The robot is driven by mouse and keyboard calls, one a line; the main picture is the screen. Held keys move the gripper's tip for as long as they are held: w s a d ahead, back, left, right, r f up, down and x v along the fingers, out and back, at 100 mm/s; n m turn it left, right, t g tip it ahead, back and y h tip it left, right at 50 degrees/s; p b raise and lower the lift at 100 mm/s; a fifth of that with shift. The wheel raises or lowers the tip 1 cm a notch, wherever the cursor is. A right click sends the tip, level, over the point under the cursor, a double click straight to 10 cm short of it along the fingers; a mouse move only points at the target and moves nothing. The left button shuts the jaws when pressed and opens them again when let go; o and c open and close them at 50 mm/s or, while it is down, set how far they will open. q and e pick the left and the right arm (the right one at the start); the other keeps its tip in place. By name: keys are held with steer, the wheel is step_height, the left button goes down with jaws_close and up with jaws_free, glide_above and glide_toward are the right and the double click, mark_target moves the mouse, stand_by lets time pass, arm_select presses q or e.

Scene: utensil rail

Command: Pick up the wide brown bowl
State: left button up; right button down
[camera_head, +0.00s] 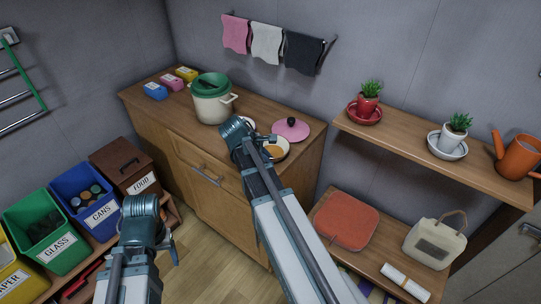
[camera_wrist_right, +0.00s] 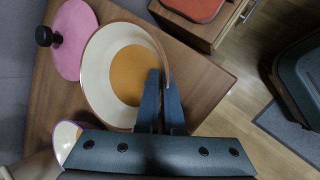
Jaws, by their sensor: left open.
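The wide brown bowl (camera_head: 278,152) is on the wooden counter, beside the pink lid. In the right wrist view the bowl (camera_wrist_right: 100,60) shows a cream inside, a brown rim and an orange-brown bottom. My right gripper (camera_wrist_right: 161,75) is at the bowl's near right rim, one finger inside and one outside, close together with the rim between them. In the head view my right arm covers part of the bowl, and the fingertips are hard to make out. My left gripper (camera_head: 172,248) is open and empty, low in front of the cabinet near the bins.
A pink lid (camera_head: 291,129) lies behind the bowl. A small bowl (camera_wrist_right: 66,138) stands close by. A cream pot (camera_head: 212,105) with a green colander is farther left. A shelf (camera_head: 400,140) with potted plants is at right. The counter's front edge is near the bowl.

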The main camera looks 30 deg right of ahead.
steer(key=shift+r, duration=0.15)
steer(key=shift+r+p, duration=0.6)
steer(key=shift+p, duration=0.1)
step_height(320, 180, up, 3)
steer(key=p, duration=0.2)
steer(key=shift+s+a+f+p, duration=0.1)
steer(key=shift+p, duration=0.3)
steer(key=s+a, duration=1)
steer(key=a, duration=0.1)
steer(key=shift+s+a+r+p, duration=0.3)
steer(key=shift+s+r+p, duration=0.05)
